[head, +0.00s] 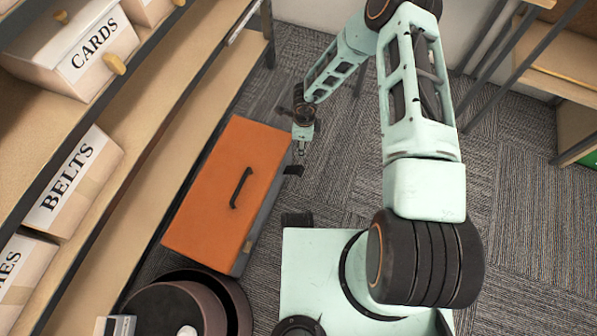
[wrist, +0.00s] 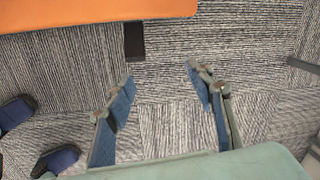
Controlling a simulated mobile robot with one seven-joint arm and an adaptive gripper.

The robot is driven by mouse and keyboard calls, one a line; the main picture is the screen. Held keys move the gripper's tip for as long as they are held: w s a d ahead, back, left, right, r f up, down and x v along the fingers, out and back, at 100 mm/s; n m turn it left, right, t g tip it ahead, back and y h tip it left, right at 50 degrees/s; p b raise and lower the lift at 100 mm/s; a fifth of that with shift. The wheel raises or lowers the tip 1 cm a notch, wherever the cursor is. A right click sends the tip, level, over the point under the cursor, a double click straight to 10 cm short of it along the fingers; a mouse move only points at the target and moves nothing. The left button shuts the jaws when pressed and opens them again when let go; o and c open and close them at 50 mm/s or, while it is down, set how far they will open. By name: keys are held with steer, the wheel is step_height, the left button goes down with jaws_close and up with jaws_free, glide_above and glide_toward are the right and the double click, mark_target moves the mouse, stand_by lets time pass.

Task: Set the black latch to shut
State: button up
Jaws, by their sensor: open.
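The orange box (head: 222,185) lies on the carpet with a black handle (head: 241,188) on its lid. The black latch (head: 293,169) sticks out from the box's right side, near its far end. In the wrist view the latch (wrist: 134,41) juts out past the edge of the orange lid (wrist: 90,14). My gripper (head: 301,150) is above and beside the latch. In the wrist view my gripper (wrist: 160,78) has its fingers spread, with only carpet between them. The latch is ahead of the left finger and appears apart from it.
A wooden shelf unit (head: 165,140) with labelled boxes runs along the left, close to the orange box. A round dark brown object (head: 170,312) stands at the box's near end. A small brass-coloured part (head: 247,246) is on the box's side. Carpet (head: 345,190) right of the box is clear.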

mark_target(302, 172)
steer(key=s+f+b, duration=0.1)
steer(key=f, duration=0.4)
steer(key=s+f+m+g+b, duration=0.1)
steer(key=f+b, duration=0.1)
steer(key=f, duration=0.2)
steer(key=s+f+m+b, duration=0.1)
steer(key=f, duration=0.4)
steer(key=shift+s+f+b, duration=0.3)
steer(key=shift+b, duration=0.1)
steer(key=shift+c, duration=0.5)
jaws_close()
